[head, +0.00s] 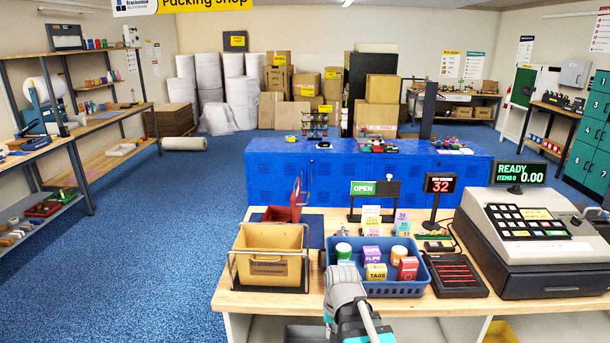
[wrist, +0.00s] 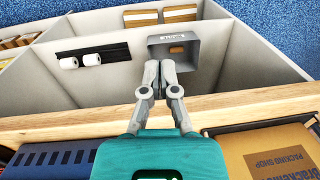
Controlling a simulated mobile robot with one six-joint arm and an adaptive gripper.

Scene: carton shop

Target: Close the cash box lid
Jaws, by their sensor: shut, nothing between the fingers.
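A red box with its lid standing up, which looks like the cash box (head: 278,214), is at the back left of the wooden counter (head: 232,301) in the head view. The red lid (head: 297,197) is raised and open. The cash box does not show in the wrist view. My gripper (wrist: 160,68) is shut and empty in the wrist view, by the counter's front edge, apart from the cash box. In the head view my arm reaches up from the bottom; its fingertips cannot be made out there.
The tan carton (head: 268,269) stands in a wire holder in front of the cash box. A blue basket (head: 397,290) with several small packs is to its right. A card reader, a dark tray (head: 455,274) and a cash register (head: 530,240) fill the right side.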

